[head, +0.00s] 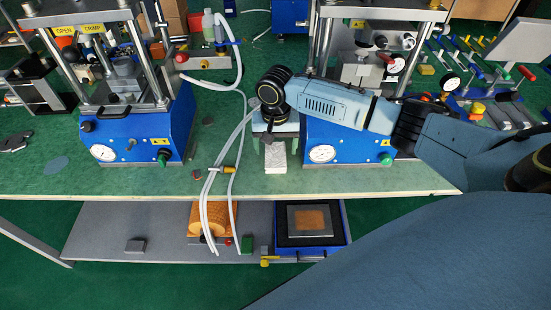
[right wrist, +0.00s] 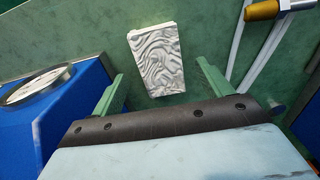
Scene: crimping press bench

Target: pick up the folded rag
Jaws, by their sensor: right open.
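The folded rag (head: 275,159) is a small white and grey block with a wavy pattern, lying on the green bench top between the two blue presses. My right gripper (head: 275,143) is above and just behind it in the head view, hiding its far end. In the right wrist view, the rag (right wrist: 155,58) shows beyond the open green fingers of the right gripper (right wrist: 159,72). Nothing is between the fingertips, and they look apart from the rag. My left gripper is in neither view.
A blue press (head: 345,142) with a round gauge stands close right of the rag. Another press (head: 140,135) stands to the left. White hoses (head: 212,180) with a yellow fitting run just left of the rag and over the bench's front edge.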

